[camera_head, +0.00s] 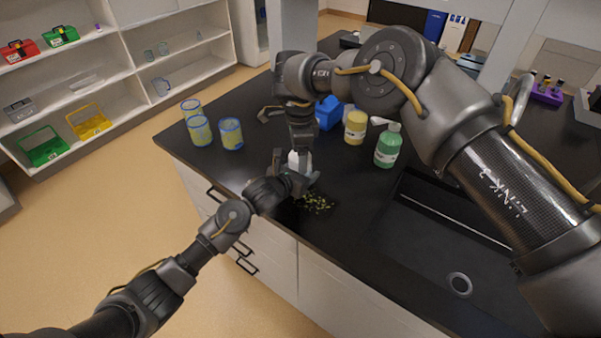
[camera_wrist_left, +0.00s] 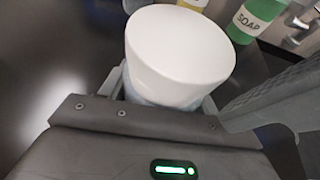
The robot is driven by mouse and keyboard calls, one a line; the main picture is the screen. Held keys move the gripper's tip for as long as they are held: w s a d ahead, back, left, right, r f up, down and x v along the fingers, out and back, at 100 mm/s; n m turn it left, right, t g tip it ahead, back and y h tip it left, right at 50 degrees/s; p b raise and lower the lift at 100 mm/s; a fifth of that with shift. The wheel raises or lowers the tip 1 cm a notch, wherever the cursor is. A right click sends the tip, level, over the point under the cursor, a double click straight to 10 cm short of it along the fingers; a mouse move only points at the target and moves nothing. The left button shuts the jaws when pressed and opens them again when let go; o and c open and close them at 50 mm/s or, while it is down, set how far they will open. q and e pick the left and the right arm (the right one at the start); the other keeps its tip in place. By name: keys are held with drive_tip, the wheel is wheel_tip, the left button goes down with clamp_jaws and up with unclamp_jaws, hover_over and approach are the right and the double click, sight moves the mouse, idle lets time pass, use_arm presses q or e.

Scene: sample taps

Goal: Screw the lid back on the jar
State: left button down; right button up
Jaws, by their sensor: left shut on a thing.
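The jar (camera_wrist_left: 150,97) is pale and translucent, with a wide white lid (camera_wrist_left: 180,45) on its top in the left wrist view. How tightly the lid sits cannot be told. My left gripper (camera_head: 292,180) is shut around the jar, its fingers on either side below the lid. In the head view only a white part of the jar and lid (camera_head: 294,160) shows between my two arms. My right gripper (camera_head: 301,142) points down close above it. Its fingertips are hidden, so its opening is unclear.
Small yellow-green bits (camera_head: 315,203) lie on the black counter (camera_head: 345,225) near the jar. Several blue-rimmed yellow containers (camera_head: 231,134) stand left. A yellow bottle (camera_head: 355,127), a green soap bottle (camera_head: 387,146) and a blue object (camera_head: 328,112) stand behind. The sink (camera_head: 440,250) is right.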

drive_tip(key=c, duration=1)
drive_tip(key=m, duration=0.3)
drive_tip(key=shift+c, duration=0.2)
drive_tip(key=o, duration=1.1)
